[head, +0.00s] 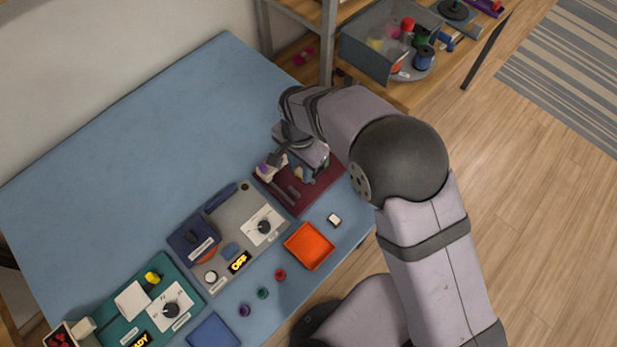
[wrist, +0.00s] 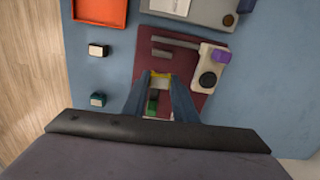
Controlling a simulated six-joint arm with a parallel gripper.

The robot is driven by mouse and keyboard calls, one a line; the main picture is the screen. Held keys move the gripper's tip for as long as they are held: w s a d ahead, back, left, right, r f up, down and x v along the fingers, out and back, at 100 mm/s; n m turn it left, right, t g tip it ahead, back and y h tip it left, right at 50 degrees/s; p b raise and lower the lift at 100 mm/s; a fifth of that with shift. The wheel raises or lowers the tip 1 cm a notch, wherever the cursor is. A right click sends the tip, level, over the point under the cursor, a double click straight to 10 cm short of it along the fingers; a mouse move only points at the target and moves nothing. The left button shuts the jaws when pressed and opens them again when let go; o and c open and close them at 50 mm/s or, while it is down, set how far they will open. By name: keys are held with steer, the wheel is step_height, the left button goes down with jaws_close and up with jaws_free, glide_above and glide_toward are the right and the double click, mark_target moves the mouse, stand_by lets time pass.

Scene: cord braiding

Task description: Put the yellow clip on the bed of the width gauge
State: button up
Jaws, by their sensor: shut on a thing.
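The yellow clip (wrist: 161,74) shows in the wrist view between the tips of my gripper (wrist: 160,82), which is shut on it. My gripper is over a maroon board (wrist: 209,110) that carries grey bars (wrist: 176,41) and a white unit with a black round part (wrist: 208,79) and a purple block (wrist: 222,56). This looks like the width gauge. A green and black piece shows between the fingers, below the clip. In the head view my gripper (head: 301,174) is over the same maroon board (head: 318,192), and its fingers partly hide it. I cannot tell whether the clip touches the bed.
An orange tray (head: 309,246) and a small white-topped block (head: 334,219) lie near the board. A grey panel with a dial (head: 264,227) adjoins it, and a teal panel (head: 120,331) with a yellow part (head: 152,278) stands farther left. The back of the blue table is clear.

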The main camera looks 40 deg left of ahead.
mark_target(302, 186)
steer(key=shift+d+m, duration=0.1)
steer(key=shift+m, duration=0.2)
steer(key=shift+f, duration=0.1)
steer(key=shift+f+b, duration=1.95)
steer(key=shift+f, duration=0.7)
steer(key=shift+f, duration=0.3)
steer(key=o, duration=1.1)
steer(key=shift+r, duration=0.2)
steer(key=shift+r+p, duration=1.05)
steer(key=shift+r, duration=0.3)
steer(key=shift+r, duration=0.1)
